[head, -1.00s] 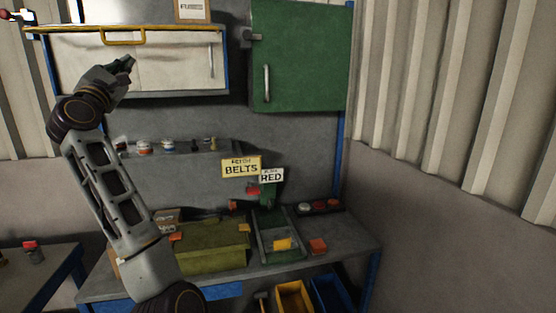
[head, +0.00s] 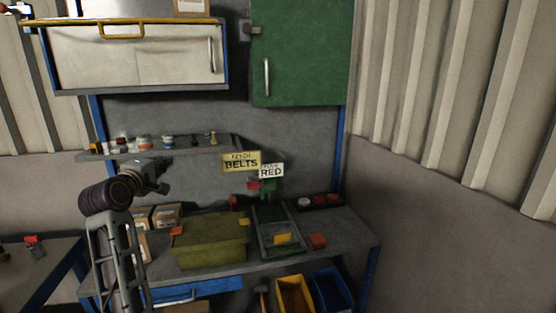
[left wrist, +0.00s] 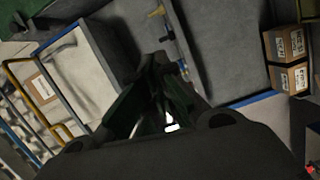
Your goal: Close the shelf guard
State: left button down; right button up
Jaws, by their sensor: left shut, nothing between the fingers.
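The shelf guard appears to be the yellow rail (head: 185,20) along the top front of the white cabinet, with a yellow loop handle (head: 121,30) hanging from it. How far it is swung is hard to tell. The yellow rail and loop also show at the left of the left wrist view (left wrist: 27,98). My right gripper is out of view.
A green cabinet door (head: 300,60) is at the upper right. A small shelf (head: 190,150) holds several jars. Open air lies between my gripper and the cabinet.

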pick_arm(q)
jog(key=s+d+f+m+g, duration=0.2)
jog(key=s+f+m, duration=0.15)
jog(key=f, duration=0.55)
jog(key=s+d+f+m+g, duration=0.25)
jog(key=s+f, duration=0.25)
jog(key=f, duration=0.5)
jog(key=s+d+f+m+g, duration=0.25)
jog(key=s+f+m, duration=0.2)
jog(key=f, duration=0.45)
jog(key=s+d+f+m+g, duration=0.35)
jog(key=s+f, duration=0.45)
jog(key=s, duration=0.4)
jog(key=s+d+f+m+g, duration=0.2)
jog(key=s+f+m+g, duration=0.15)
jog(key=s+f, duration=0.65)
jog(key=s+f+g, duration=0.1)
jog(key=s+f, duration=0.2)
jog(key=f, duration=1.3)
jog(key=s+f, duration=0.3)
jog(key=f, duration=1.3)
jog(key=s+a+f, duration=0.2)
jog(key=s+f, duration=0.7)
jog(key=s, duration=0.2)
jog(key=s+a+f+m+g, duration=0.1)
jog(key=s+a+f, duration=0.1)
jog(key=s+f, duration=0.8)
jog(key=shift+s+a+f+g, duration=0.2)
jog(key=shift+s+g, duration=0.1)
jog(key=shift+s, duration=0.15)
